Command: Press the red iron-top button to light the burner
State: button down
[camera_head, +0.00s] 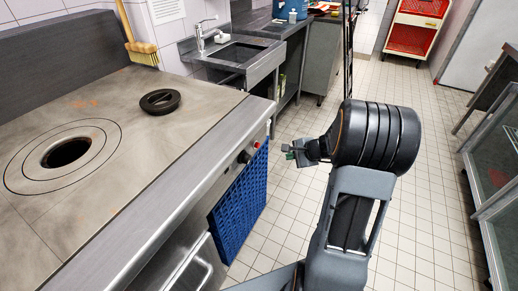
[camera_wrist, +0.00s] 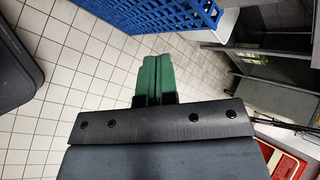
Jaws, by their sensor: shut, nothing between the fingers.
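The red button (camera_head: 257,144) is a small round knob on the front panel of the iron-top stove (camera_head: 178,164), near its right end in the head view. A dark knob (camera_head: 244,156) sits just left of it. My gripper (camera_head: 287,152) is to the right of the button, out over the floor and apart from the stove front. In the wrist view its green fingers (camera_wrist: 152,78) are together with nothing between them. The button cannot be made out in the wrist view.
A blue crate (camera_head: 240,205) stands against the stove front below the button; it also shows in the wrist view (camera_wrist: 175,15). A sink (camera_head: 240,52) stands beyond. The tiled floor (camera_head: 420,215) is clear.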

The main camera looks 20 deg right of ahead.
aim_at(257, 145)
jog(key=w+a, duration=0.6)
jog(key=shift+w+p, duration=0.2)
jog(key=shift+p, duration=0.15)
dwell(0.4)
jog(key=shift+w+a, duration=0.1)
dwell(2.0)
jog(key=shift+w+a+r, duration=0.1)
jog(key=shift+w, duration=0.05)
